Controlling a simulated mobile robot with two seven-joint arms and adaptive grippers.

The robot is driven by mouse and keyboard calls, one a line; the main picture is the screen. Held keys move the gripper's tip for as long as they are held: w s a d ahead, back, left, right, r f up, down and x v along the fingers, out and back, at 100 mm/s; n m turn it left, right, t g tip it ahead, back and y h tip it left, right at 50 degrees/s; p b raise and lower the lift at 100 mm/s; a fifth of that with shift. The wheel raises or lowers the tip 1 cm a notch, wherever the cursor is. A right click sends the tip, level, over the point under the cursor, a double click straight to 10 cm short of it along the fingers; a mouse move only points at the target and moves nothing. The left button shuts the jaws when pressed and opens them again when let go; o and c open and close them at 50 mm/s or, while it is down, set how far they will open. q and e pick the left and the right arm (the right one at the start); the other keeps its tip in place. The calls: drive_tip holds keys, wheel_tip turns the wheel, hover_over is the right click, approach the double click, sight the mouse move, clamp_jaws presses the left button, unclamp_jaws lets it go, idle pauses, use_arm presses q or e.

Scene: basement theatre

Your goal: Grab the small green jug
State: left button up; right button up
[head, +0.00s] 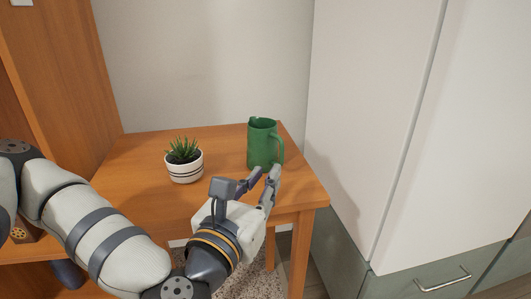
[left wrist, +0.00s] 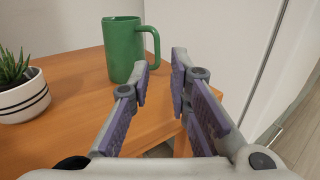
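The small green jug (head: 262,146) stands upright on the wooden table (head: 140,146), near its right edge. Its handle is on the right side in the head view. In the left wrist view the jug (left wrist: 122,50) is up and left of centre, with its handle at the right. My left gripper (head: 265,174) is in front of the jug, fingers pointing towards it. In the left wrist view the gripper (left wrist: 161,72) is open and empty, and its left fingertip overlaps the jug's lower right; I cannot tell whether they touch. My right gripper is not in view.
A potted plant in a white striped pot (head: 185,166) stands left of the jug; it also shows in the left wrist view (left wrist: 22,98). A tall white cabinet (head: 375,110) rises close to the table's right. A wall (head: 210,60) is behind. The table's left part is bare.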

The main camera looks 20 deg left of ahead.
sight(281, 149)
use_arm(q)
drive_tip(key=w, duration=1.1)
drive_tip(key=shift+w+a+r, duration=0.15)
drive_tip(key=shift+a+r, duration=0.05)
drive_tip(key=shift+a, duration=0.05)
clamp_jaws()
